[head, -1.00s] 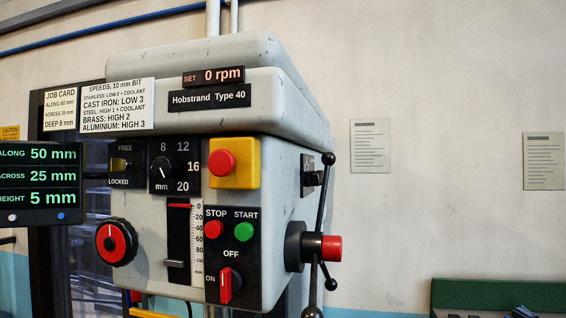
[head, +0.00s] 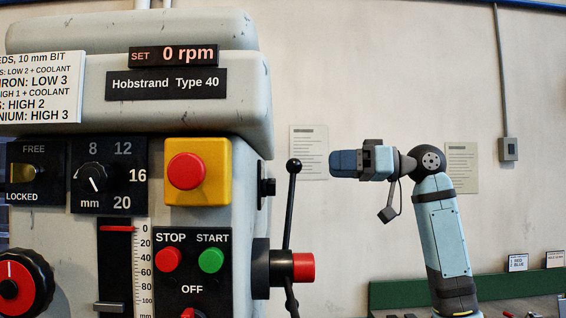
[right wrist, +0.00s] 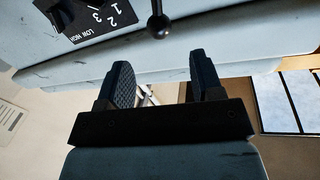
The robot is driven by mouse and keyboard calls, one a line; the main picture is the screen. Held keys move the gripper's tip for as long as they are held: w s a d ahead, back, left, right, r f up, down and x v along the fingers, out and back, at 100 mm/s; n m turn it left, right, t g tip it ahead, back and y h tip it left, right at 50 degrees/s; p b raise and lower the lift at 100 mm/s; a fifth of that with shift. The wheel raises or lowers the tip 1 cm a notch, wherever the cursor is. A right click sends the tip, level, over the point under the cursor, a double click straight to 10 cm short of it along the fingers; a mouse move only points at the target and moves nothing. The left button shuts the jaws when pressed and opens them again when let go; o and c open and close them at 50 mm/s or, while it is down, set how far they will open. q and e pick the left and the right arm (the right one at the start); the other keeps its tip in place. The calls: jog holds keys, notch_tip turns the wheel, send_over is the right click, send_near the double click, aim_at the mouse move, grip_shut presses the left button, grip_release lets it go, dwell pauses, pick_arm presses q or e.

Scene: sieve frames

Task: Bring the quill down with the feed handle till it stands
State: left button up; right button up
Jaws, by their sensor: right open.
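The feed handle is on the right side of the grey drill head; its hub ends in a red cap (head: 303,267). One black spoke rises from it to a black ball knob (head: 294,165), and another runs down out of frame. My right gripper (head: 332,163) is to the right of this knob, at about its height, pointing left and apart from it. In the right wrist view the gripper (right wrist: 165,80) has its two fingers spread with nothing between them, and the ball knob (right wrist: 159,26) shows beyond them. The quill itself is out of view. My left gripper is not in view.
The depth scale (head: 144,270) has a red pointer (head: 117,228) near 0. The display (head: 173,55) reads 0 rpm. A red stop button (head: 185,171) is on the front. A green bench edge (head: 400,294) is at lower right.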

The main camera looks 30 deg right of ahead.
aim_at(290, 165)
jog(key=p+x, duration=0.2)
jog(key=x, duration=0.8)
jog(key=shift+p, duration=0.35)
jog(key=shift+w+a, duration=0.35)
jog(key=shift+w, duration=0.05)
